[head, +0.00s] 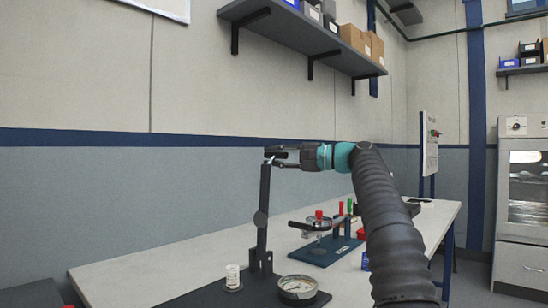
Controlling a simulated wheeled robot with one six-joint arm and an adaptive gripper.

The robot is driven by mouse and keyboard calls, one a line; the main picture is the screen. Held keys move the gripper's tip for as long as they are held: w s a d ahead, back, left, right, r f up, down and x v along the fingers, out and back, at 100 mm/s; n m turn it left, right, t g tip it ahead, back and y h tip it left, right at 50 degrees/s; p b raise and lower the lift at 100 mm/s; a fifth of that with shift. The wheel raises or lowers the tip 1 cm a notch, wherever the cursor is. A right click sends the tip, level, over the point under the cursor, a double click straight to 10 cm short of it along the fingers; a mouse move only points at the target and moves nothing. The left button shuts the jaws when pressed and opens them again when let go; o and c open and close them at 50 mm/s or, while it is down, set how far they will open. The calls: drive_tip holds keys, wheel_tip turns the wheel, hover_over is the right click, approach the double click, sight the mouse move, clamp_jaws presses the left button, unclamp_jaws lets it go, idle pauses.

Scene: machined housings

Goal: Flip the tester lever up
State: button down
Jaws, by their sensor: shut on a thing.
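The tester stands at the near end of the bench, with a dark base plate (195,299), a short upright post and a round dial gauge (297,288). Its dark lever (264,190) points up almost vertically from a round pivot beside the post top. My gripper (274,157) reaches in from the right, level, at the lever's top end. Its dark fingers are closed around that end, above and below it. The fingers hide part of the lever tip.
A small white cylinder (233,276) stands on the tester base. Behind it, a blue fixture (327,251) carries a clamp with red and green handles. A wall shelf (300,38) with boxes hangs above. The bench's left side (130,275) is clear.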

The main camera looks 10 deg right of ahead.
drive_tip(key=c, duration=1)
unclamp_jaws()
drive_tip(key=shift+c, duration=0.2)
drive_tip(key=v, duration=1.2)
